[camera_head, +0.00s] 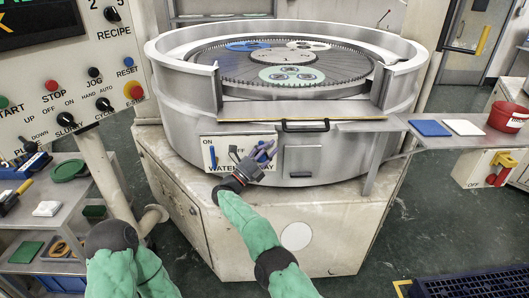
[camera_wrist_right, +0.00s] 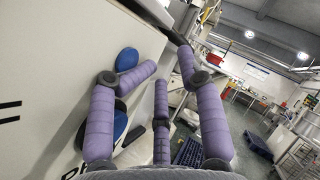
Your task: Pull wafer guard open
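The wafer guard looks to be the front panel of the round steel tub, with a yellow-edged top (camera_head: 255,117) and a black bar handle (camera_head: 305,126). My right gripper (camera_head: 264,150) is in front of the white switch panel (camera_head: 225,140), below and left of that handle and apart from it. In the right wrist view its purple fingers (camera_wrist_right: 160,95) are spread, with nothing held between them. A blue knob (camera_wrist_right: 127,60) shows behind a finger; I cannot tell whether they touch. My left gripper is not seen; only green arm parts show at the lower left.
The tub holds a toothed plate (camera_head: 330,82) with coloured discs. A side shelf (camera_head: 395,122) on the right carries a blue pad (camera_head: 429,128), a white pad (camera_head: 463,127) and a red bucket (camera_head: 508,116). A control panel (camera_head: 60,75) and cluttered shelves stand at left.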

